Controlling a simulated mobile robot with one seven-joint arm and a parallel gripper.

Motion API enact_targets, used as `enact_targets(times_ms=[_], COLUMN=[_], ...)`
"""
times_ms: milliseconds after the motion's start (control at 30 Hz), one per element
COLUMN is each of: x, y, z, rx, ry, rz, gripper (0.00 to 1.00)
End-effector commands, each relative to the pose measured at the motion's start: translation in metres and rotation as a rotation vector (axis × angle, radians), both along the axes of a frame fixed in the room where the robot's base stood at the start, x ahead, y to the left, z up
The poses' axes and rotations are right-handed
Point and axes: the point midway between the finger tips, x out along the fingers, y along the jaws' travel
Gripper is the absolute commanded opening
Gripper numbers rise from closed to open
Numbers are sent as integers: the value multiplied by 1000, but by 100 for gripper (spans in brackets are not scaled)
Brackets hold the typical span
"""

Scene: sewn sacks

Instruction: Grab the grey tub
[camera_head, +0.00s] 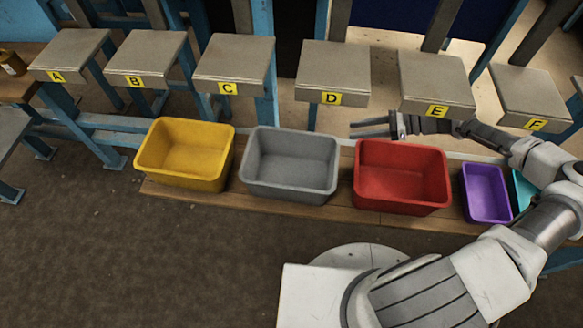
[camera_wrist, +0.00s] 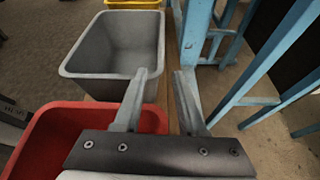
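The grey tub (camera_head: 290,187) stands on a wooden bench between a yellow tub and a red tub in the head view, and looks empty. It also shows in the wrist view (camera_wrist: 92,85), ahead and to the left of the fingertips. My gripper (camera_head: 352,130) is above the back edge of the bench, behind the gap between the grey and red tubs. In the wrist view my gripper (camera_wrist: 164,72) has its two fingers apart with nothing between them. The fingers appear close to the grey tub's near right corner; I cannot tell whether they touch it.
The yellow tub (camera_head: 184,178), red tub (camera_head: 403,202) and purple tub (camera_head: 486,214) share the wooden bench (camera_head: 262,207); a teal tub is partly hidden by my arm. Lettered stands A to F, such as stand D (camera_head: 333,68), line the back. Blue frame legs (camera_wrist: 200,35) rise right of my fingers.

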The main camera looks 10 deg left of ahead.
Motion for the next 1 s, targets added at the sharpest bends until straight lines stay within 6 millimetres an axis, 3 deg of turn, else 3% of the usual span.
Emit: enact_targets(times_ms=[100, 300, 600, 1000], x=[0, 1, 2, 3], y=[27, 64, 86, 133], z=[-14, -29, -37, -56], rx=[4, 1, 0, -1], ry=[0, 0, 0, 0], rz=[4, 3, 1, 1], gripper=[40, 40, 40, 40])
